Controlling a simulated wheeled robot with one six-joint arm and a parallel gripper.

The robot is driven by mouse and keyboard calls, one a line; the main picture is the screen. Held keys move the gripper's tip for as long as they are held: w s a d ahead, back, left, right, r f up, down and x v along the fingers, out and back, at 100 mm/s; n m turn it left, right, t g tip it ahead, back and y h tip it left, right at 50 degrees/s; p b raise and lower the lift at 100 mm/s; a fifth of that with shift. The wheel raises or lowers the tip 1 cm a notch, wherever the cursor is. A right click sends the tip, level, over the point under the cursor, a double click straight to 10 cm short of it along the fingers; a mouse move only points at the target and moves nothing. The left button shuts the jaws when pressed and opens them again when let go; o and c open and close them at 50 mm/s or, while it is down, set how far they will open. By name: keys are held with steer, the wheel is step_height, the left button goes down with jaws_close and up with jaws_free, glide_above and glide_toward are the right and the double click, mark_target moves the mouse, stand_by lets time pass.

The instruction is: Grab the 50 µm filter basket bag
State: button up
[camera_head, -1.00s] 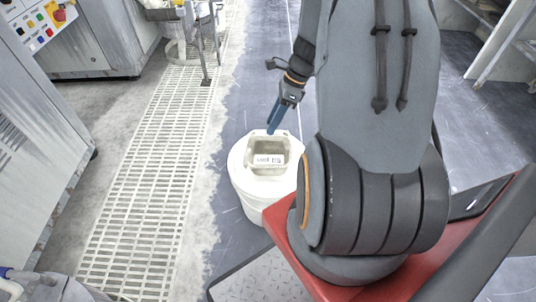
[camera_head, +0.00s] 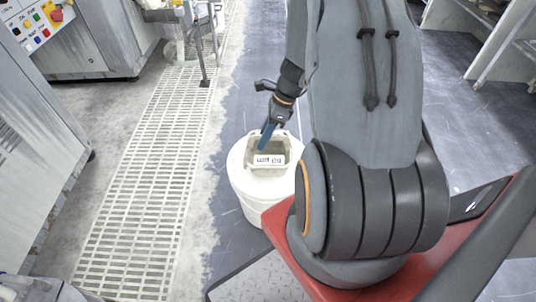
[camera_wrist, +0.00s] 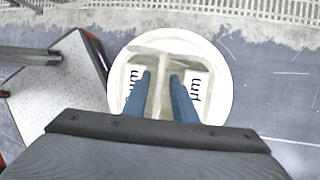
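The filter basket bag (camera_head: 267,171) is a pale beige, roughly square bag on top of a round white bucket (camera_head: 250,199). It carries a white label with dark print ending in "µm"; in the head view the print is upside down and the number is hard to read. My gripper (camera_head: 264,147) points down at the bag's far side. In the wrist view, the two blue fingers of my gripper (camera_wrist: 162,75) are apart, with a pale upright strip of the bag (camera_wrist: 162,58) between them. I cannot tell whether the fingers touch it.
A slotted light floor grating (camera_head: 143,180) runs along the left of the bucket. Grey machine cabinets (camera_head: 45,140) stand farther left. Metal shelving (camera_head: 500,50) is at the upper right. Dark floor around the bucket's far side is clear.

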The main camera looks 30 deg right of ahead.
jaws_close()
stand_by(1.2)
